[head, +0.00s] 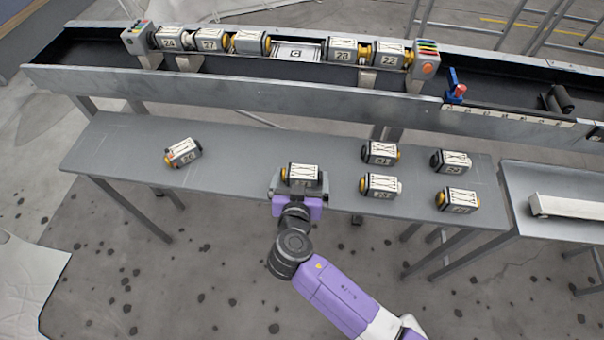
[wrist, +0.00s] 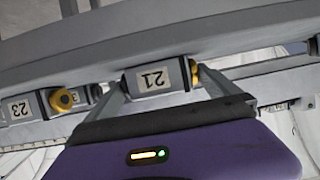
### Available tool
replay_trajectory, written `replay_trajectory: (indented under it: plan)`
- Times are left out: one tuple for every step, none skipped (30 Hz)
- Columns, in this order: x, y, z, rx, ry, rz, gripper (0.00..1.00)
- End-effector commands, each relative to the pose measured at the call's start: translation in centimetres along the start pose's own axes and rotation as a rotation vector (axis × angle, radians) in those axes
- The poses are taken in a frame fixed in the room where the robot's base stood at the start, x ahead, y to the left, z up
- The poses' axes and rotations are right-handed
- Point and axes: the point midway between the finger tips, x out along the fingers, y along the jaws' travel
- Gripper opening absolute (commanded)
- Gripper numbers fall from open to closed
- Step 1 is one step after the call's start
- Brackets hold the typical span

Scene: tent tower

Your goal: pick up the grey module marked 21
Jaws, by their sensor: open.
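The grey module marked 21 (wrist: 152,79) has a white label, dark end bands and a yellow knob on its right end in the wrist view, where the number shows upside down. In the head view this module (head: 302,172) sits on the grey bench near its front edge. My gripper (head: 299,187) is at the module's near side. In the wrist view the fingers of my gripper (wrist: 160,92) stand open, one on either side of the module. I cannot tell whether either finger touches it. The module's lower near side is hidden by my gripper in the head view.
A lone module (head: 183,152) lies turned on the bench (head: 230,165) to the left. Several modules, one of them here (head: 379,186), stand to the right. Behind is a long trough (head: 250,92) with a row of modules. A side table (head: 550,185) is at right.

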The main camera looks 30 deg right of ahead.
Motion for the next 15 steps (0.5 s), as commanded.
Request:
replay_trajectory:
  plan:
    - [-0.01,0.0,0.01,0.0,0.0,0.0,1.0]
    - [-0.02,0.0,0.02,0.0,0.0,0.0,1.0]
    - [-0.02,0.0,0.02,0.0,0.0,0.0,0.98]
    - [-0.03,0.0,0.02,0.0,0.0,0.0,0.92]
    - [-0.03,0.0,0.02,0.0,0.0,0.0,0.86]
    - [-0.03,0.0,0.02,0.0,0.0,0.0,0.78]
    - [-0.04,0.0,0.02,0.0,0.0,0.0,0.72]
    - [-0.04,0.0,0.02,0.0,0.0,0.0,0.67]
    - [-0.04,0.0,0.02,0.0,0.0,0.0,0.59]
    - [-0.05,0.0,0.02,0.0,0.0,0.0,0.53]
    - [-0.05,0.0,0.02,0.0,0.0,0.0,0.47]
    - [-0.05,0.0,0.03,0.0,0.0,0.0,0.39]
    - [-0.05,0.0,0.02,0.0,0.0,0.0,0.33]
    - [-0.07,-0.04,-0.11,0.0,0.002,-0.001,0.3]
    - [-0.07,-0.05,-0.11,0.0,0.002,-0.001,0.3]
